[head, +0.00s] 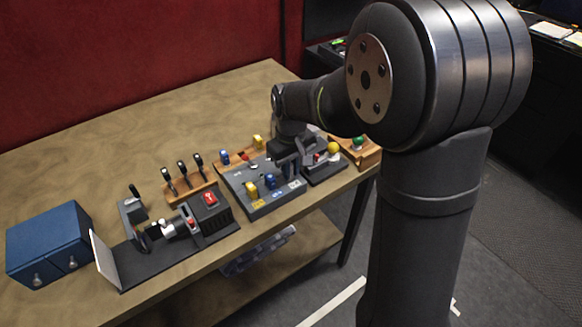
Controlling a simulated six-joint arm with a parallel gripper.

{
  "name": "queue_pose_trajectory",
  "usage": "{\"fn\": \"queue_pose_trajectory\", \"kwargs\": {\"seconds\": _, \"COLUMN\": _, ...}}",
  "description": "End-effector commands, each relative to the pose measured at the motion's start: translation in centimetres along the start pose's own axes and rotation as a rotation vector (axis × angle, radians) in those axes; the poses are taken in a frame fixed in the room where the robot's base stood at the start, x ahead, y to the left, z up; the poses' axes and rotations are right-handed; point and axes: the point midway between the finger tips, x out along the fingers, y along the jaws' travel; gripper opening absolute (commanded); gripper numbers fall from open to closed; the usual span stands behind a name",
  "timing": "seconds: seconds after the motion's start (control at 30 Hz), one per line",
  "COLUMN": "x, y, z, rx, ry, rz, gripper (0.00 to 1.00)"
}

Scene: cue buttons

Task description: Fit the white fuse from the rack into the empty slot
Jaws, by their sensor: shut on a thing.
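My gripper (290,165) points down over the right part of a dark grey slot panel (235,184). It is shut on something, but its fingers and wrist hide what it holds. A yellow fuse (252,190) and a blue fuse (270,181) stand upright along the panel's front, with coloured labels beside them. Behind the panel is a wooden rack (240,157) with a blue fuse (225,157) and a yellow fuse (258,141). I cannot make out the white fuse for certain. My arm covers part of the rack and panel, and I cannot tell which slot is empty.
Left are a rack of black-handled tools (182,172), a machine with a red switch (210,199) and a blue cabinet (48,243). The table's back is clear.

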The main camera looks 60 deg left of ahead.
Motion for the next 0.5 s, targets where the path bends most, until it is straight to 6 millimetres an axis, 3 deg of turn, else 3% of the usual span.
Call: {"fn": "queue_pose_trajectory", "kwargs": {"seconds": 0.5, "x": 0.68, "y": -0.01, "z": 0.01, "rx": 0.0, "ry": -0.001, "rz": 0.0, "gripper": 0.0}}
